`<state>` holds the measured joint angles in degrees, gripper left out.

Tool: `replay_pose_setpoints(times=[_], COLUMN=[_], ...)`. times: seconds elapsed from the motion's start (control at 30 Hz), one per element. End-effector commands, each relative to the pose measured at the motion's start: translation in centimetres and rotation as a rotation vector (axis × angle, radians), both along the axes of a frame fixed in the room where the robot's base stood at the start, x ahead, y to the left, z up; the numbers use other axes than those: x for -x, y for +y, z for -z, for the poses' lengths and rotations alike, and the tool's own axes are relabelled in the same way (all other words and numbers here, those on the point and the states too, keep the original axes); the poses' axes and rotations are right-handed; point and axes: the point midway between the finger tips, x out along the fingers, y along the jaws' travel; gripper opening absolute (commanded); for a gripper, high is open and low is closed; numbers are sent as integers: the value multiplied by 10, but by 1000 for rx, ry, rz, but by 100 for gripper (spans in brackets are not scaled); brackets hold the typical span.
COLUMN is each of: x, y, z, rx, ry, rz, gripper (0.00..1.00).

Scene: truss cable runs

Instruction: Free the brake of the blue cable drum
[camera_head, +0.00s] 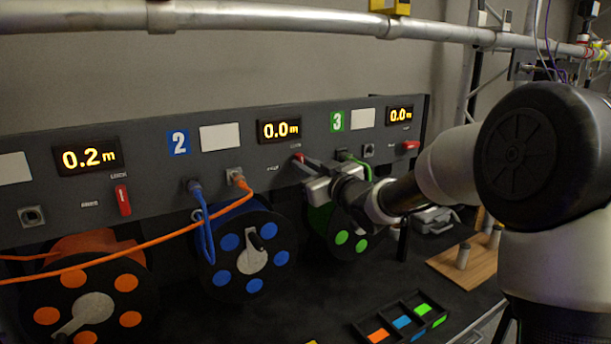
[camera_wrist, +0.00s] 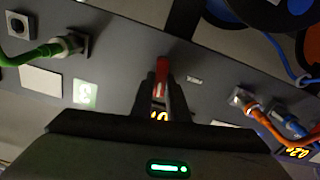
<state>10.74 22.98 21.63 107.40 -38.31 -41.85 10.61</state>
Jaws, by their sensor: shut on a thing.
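The blue cable drum (camera_head: 243,262) hangs below the panel section with the blue number 2 label (camera_head: 179,143). Its red brake lever (camera_head: 298,157) is on the panel below the middle display, which reads 0.0 m. My gripper (camera_head: 306,163) is shut on this lever; the jaws and arm hide part of it. In the wrist view the red lever (camera_wrist: 162,72) stands between my two fingers (camera_wrist: 159,98). I cannot tell the lever's exact angle in the head view. The small print beside it is too small to read.
Blue cable (camera_head: 205,230) and orange cable (camera_head: 150,252) run in front of the panel. The green plug (camera_head: 345,156) is close to my gripper. A tray (camera_head: 400,323) stands below.

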Motion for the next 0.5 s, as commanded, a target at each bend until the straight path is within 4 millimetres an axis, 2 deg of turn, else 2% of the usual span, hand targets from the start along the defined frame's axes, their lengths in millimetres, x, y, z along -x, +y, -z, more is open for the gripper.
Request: replay_pose_setpoints(times=[0.03, 0.5], x=[1, 3], y=[1, 4], z=[6, 7], rx=[32, 401], ry=[-28, -275], rz=[-1, 0], gripper=[0, 0])
